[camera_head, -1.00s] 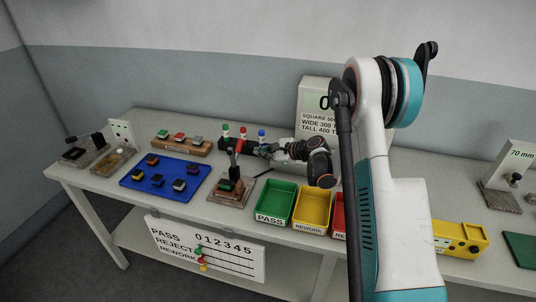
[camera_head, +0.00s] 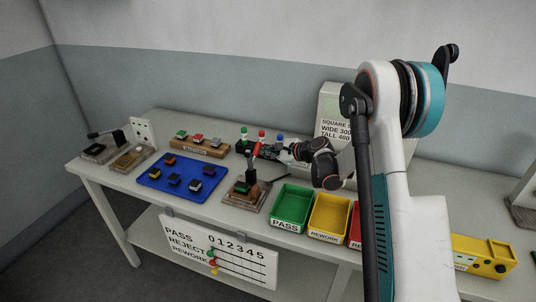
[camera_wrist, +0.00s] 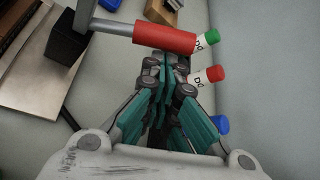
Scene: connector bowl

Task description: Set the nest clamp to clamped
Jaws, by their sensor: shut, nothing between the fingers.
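The nest clamp (camera_head: 250,178) stands on a brown base plate near the table's front edge, left of the green bin. Its red handle (camera_head: 257,149) points up in the head view. In the wrist view the red handle (camera_wrist: 165,37) lies across, just beyond my fingertips, with its metal lever running left to a dark block. My gripper (camera_head: 279,153) is shut and empty, just right of the handle. In the wrist view my gripper (camera_wrist: 167,62) has its fingertips close to the handle's near side; I cannot tell whether they touch it.
A green bin (camera_head: 291,191) and a yellow bin (camera_head: 345,197) stand to the right. A blue mat (camera_head: 150,181) with several connectors lies left. Another black-handled fixture (camera_head: 101,147) stands far left.

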